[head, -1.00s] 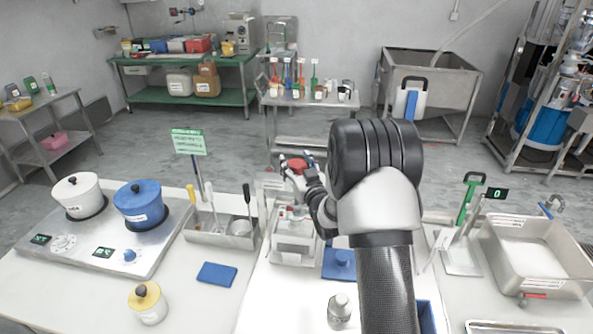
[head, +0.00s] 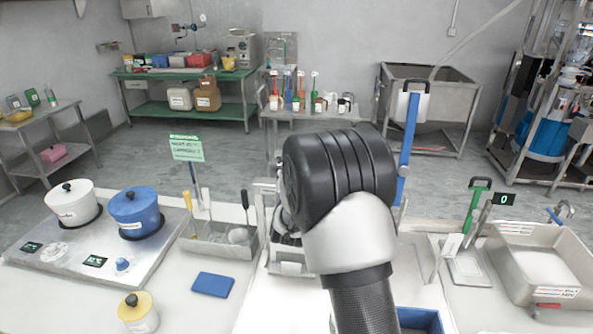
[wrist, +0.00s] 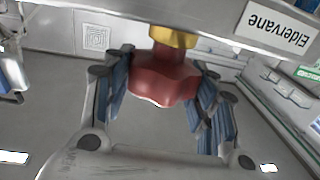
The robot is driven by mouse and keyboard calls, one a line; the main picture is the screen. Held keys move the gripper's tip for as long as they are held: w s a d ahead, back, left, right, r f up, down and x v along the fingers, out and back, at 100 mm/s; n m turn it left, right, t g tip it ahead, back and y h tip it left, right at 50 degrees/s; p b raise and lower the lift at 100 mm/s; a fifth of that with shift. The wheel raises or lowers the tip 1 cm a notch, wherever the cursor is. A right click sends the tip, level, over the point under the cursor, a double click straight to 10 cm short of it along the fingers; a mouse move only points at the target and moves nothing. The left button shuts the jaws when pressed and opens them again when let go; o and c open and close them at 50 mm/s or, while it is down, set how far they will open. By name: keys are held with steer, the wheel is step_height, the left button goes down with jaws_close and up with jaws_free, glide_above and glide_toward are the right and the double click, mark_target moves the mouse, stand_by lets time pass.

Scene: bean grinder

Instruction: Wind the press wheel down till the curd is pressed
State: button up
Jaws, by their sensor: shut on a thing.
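The red press wheel (wrist: 163,80) hangs below a yellow collar (wrist: 173,36) and a metal crossbar in the wrist view. My gripper (wrist: 160,88) has its blue-padded fingers on both sides of the wheel and is shut on it. In the head view the press frame (head: 289,268) stands at the middle of the bench. My arm covers most of it, including the wheel. The curd cannot be made out in either view.
Left of the press are a tool tray (head: 222,245), a hotplate (head: 95,245) with a white pot and a blue pot (head: 140,207), a blue pad (head: 213,284) and a yellow-lidded jar (head: 138,310). At right are a scale (head: 466,268) and a metal basin (head: 545,265).

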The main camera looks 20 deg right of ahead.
stand_by(0.7)
steer(key=o, duration=1.1)
steer(key=v, duration=1.2)
steer(key=shift+a+r, duration=0.1)
steer(key=shift+a, duration=0.1)
